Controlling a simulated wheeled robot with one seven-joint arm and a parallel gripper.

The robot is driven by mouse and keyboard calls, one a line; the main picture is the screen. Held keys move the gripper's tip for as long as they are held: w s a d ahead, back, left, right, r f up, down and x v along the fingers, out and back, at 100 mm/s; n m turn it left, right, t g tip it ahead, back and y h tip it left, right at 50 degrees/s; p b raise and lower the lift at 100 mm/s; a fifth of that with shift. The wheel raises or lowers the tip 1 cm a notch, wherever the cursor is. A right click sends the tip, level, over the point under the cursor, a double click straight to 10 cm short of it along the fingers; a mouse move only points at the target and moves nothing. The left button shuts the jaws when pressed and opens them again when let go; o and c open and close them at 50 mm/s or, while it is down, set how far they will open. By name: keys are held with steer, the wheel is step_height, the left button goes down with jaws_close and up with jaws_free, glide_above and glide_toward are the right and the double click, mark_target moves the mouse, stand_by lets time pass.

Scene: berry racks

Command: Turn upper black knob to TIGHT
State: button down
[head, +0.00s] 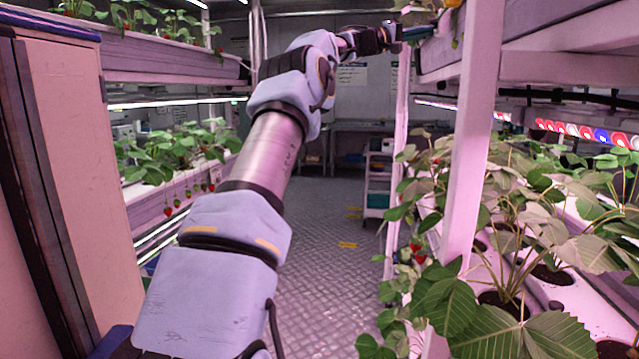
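My arm reaches up and forward from the bottom left. My gripper (396,36) is small and far off near the top of the head view, by the end of the upper right rack (440,52). It is next to the top of a white post. I cannot tell whether its fingers are open or shut, or whether they touch anything. I cannot make out the black knob or any TIGHT mark. The knob may be hidden behind the gripper or too small to see.
Strawberry plants in white gutters (583,308) fill the lower right rack, with leaves jutting into the aisle. A white upright (472,130) stands at right. Left racks (165,62) and a pale cabinet (85,180) line the left. The metal floor (325,270) is clear; a cart (377,180) stands behind.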

steer(key=shift+s+a+f+b, duration=0.1)
steer(key=shift+s+f+b, duration=0.2)
steer(key=shift+b, duration=0.55)
steer(key=shift+w, duration=0.1)
steer(key=a, duration=0.4)
steer(key=w+a, duration=0.1)
steer(key=shift+a, duration=0.4)
steer(key=d, duration=0.1)
steer(key=s+d+r+p, duration=0.1)
steer(key=d, duration=0.1)
steer(key=s+d+r, duration=0.1)
steer(key=d, duration=0.1)
steer(key=shift+p, duration=0.35)
steer(key=shift+d+r, duration=0.1)
steer(key=shift+d, duration=0.25)
